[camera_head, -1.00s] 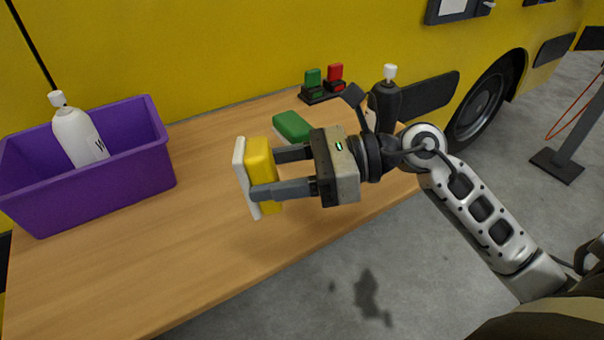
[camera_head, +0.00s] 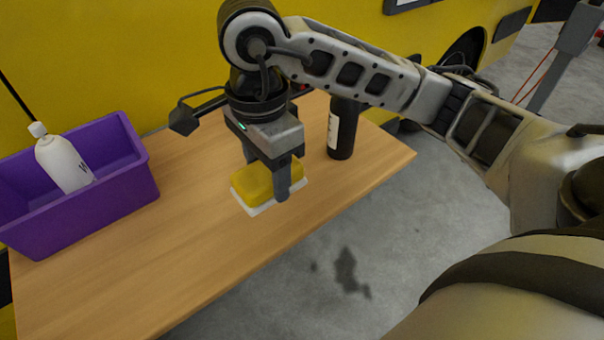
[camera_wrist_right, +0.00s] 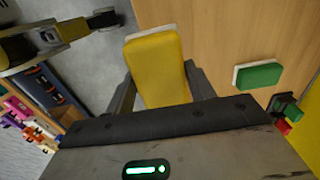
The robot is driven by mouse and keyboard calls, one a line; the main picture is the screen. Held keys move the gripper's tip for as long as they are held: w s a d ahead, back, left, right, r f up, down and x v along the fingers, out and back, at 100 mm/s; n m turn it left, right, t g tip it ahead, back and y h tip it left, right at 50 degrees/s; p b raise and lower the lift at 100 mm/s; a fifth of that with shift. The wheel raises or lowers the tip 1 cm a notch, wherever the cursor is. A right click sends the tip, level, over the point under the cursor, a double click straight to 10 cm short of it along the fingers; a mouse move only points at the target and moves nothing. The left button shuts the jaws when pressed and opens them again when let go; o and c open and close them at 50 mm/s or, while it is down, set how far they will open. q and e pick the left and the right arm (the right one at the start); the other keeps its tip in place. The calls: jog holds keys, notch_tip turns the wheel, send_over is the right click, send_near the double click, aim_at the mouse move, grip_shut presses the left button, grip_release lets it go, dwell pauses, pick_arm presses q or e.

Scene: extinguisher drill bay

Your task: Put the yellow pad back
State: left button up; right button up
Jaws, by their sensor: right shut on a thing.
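The yellow pad (camera_head: 252,184) has a white underside and lies level, yellow side up, between the fingers of my right gripper (camera_head: 267,180). The gripper points down and is shut on the pad's sides, over the right part of the table. I cannot tell whether the pad touches the wood. In the right wrist view the pad (camera_wrist_right: 160,68) fills the gap between the fingers. A green pad with a pale base (camera_wrist_right: 257,76) lies on the table there; my arm hides it in the head view. Part of my left arm shows at the wrist view's upper left, its gripper unclear.
A purple bin (camera_head: 112,195) holding a white bottle (camera_head: 64,163) stands at the table's left. A dark bottle (camera_head: 341,130) stands close right of my gripper. Red and green blocks (camera_wrist_right: 283,112) sit in a dark holder. The wooden table (camera_head: 150,270) is clear at front left.

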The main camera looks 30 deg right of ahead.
jog(key=w+d+f, duration=0.1)
jog(key=d+f, duration=0.1)
jog(key=d, duration=0.1)
jog(key=w+d+f+p, duration=0.1)
jog(key=w+d+f, duration=0.3)
jog(key=d+f, duration=0.1)
jog(key=shift+d+f, duration=0.1)
jog(key=shift+d, duration=0.2)
jog(key=shift+w+d+f, duration=0.15)
jog(key=shift+d+f, duration=0.15)
jog(key=shift+f, duration=0.15)
jog(key=f, duration=0.1)
jog(key=f+p, duration=0.1)
jog(key=f, duration=0.1)
jog(key=shift+w+d+f, duration=0.1)
jog(key=shift+d, duration=0.2)
jog(key=shift+f, duration=0.3)
jog(key=o, duration=0.9)
pick_arm(q)
jog(key=shift+a+r, duration=0.15)
jog(key=shift+r, duration=0.55)
pick_arm(e)
jog(key=shift+r, duration=0.1)
